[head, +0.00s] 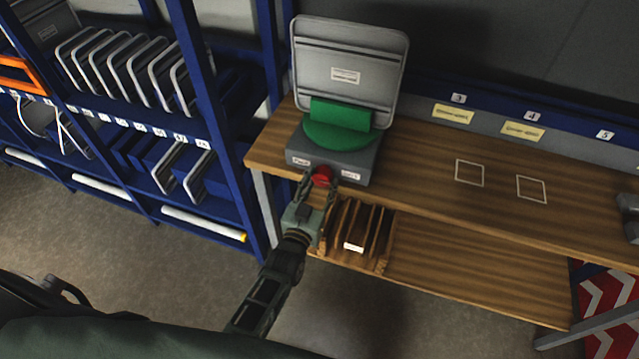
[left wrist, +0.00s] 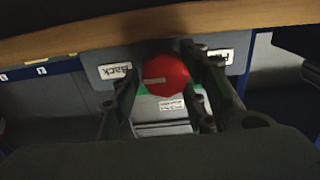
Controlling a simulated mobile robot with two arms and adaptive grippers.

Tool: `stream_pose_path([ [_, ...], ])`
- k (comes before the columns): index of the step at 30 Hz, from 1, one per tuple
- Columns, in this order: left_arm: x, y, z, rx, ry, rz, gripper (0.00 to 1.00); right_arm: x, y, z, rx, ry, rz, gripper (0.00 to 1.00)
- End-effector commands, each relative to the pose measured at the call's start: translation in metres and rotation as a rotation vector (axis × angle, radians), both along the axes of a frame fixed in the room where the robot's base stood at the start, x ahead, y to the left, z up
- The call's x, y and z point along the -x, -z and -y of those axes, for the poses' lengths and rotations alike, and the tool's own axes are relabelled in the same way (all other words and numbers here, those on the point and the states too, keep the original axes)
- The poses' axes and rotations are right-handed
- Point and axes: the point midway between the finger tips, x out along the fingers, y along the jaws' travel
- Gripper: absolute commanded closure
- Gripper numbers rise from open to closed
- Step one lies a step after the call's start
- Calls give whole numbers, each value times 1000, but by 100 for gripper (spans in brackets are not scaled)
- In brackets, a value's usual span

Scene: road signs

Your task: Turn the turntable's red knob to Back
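The turntable is a grey box (head: 352,166) with a green disc (head: 338,136) on the wooden bench. A grey panel (head: 345,75) stands upright in the green holder on it. The round red knob (head: 321,175) is on the box's front face and also shows in the left wrist view (left wrist: 168,72). Its pale line points toward the "Back" label (left wrist: 115,71); the other label (left wrist: 219,56) is partly hidden. My left gripper (head: 319,184) is open, its fingers on either side of the knob; I cannot tell if they touch it. My right gripper is not in view.
A slotted wooden rack (head: 357,236) stands on the lower shelf, just below my left gripper. A blue shelf unit (head: 190,80) with grey panels is at left.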

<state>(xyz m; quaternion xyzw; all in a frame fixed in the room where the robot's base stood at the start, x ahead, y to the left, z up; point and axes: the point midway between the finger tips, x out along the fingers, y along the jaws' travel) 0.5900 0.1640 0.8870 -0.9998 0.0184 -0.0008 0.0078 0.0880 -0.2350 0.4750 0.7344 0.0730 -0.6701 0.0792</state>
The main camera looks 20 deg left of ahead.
Motion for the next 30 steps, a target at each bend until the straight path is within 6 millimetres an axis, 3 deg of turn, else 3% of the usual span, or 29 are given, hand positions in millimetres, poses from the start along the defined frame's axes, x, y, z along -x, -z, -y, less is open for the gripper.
stream_pose_path([
  [3, -2, -5, 1, 1, 0, 10, 49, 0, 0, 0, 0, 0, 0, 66],
  [14, 4, 0, -1, 2, -2, 1, 49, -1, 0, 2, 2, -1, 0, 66],
  [30, 103, 0, -2, 1, 0, 2, 49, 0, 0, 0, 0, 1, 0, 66],
])
